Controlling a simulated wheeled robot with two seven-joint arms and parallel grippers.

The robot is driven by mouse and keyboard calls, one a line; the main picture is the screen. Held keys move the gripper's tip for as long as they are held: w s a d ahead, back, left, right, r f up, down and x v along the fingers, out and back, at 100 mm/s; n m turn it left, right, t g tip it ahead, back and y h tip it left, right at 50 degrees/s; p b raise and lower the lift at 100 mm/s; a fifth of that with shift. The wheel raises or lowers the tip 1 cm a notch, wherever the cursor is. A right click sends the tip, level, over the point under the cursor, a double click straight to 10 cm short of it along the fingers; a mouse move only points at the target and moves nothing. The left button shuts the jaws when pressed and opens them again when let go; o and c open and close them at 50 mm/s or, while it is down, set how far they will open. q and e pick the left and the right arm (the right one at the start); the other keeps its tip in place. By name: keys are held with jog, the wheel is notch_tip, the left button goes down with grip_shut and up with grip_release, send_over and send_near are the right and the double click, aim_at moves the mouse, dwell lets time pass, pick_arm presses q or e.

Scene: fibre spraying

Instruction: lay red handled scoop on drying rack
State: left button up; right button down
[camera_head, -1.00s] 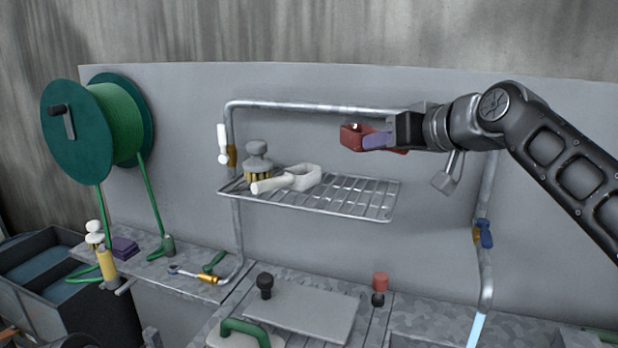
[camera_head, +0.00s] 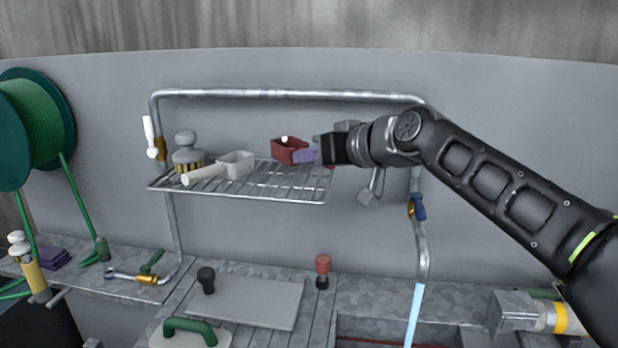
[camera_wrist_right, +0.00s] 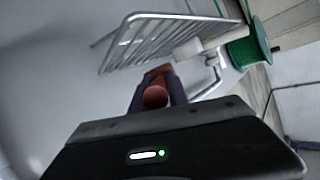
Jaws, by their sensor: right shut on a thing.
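The red scoop (camera_head: 289,151) is at the right end of the wire drying rack (camera_head: 290,184), its cup facing left. My right gripper (camera_head: 312,156) is shut on it, with purple finger pads showing beside the cup. In the right wrist view the scoop (camera_wrist_right: 156,92) sits between the fingers, close to the rack's wires (camera_wrist_right: 150,45). I cannot tell whether the scoop touches the rack. Its handle is mostly hidden by the gripper. My left gripper is not in view.
A white scoop (camera_head: 234,165) and a grey-topped brush (camera_head: 187,150) occupy the rack's left half. A pipe frame (camera_head: 290,94) surrounds the rack. A green hose reel (camera_head: 35,125) stands at far left. A bench with a grey board (camera_head: 245,303) lies below.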

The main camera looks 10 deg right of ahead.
aim_at(312, 191)
jog(key=shift+f+b, duration=0.35)
jog(key=shift+f, duration=1.45)
jog(key=shift+f, duration=0.2)
jog(key=c, duration=1.3)
grip_release()
jog(key=shift+r, duration=0.15)
